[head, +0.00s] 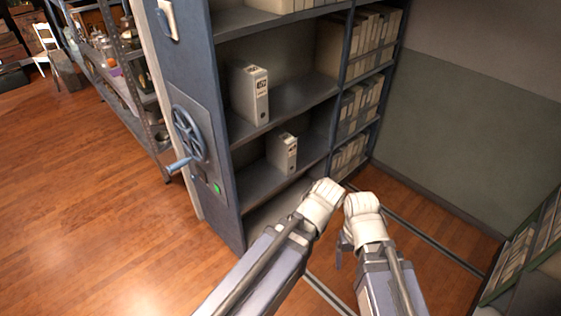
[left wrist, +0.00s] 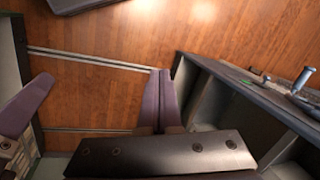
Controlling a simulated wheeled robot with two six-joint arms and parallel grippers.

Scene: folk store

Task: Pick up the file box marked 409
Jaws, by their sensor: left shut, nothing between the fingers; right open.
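One white file box (head: 249,92) stands upright on a middle shelf, its dark label too small to read surely. A second white file box (head: 283,152) stands one shelf lower, its label also unreadable. I cannot tell which is marked 409. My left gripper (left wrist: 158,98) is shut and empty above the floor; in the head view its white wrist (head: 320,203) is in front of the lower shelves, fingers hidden. My right gripper (head: 362,210) is open beside it, right of the shelf and apart from both boxes.
The grey shelving unit (head: 230,180) has a handwheel (head: 188,135) and a green button on its end. More boxes (head: 366,45) fill its right-hand bays. Floor rails (head: 430,238) run past it. A green shelf (head: 520,250) stands at right. Wooden floor at left is clear.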

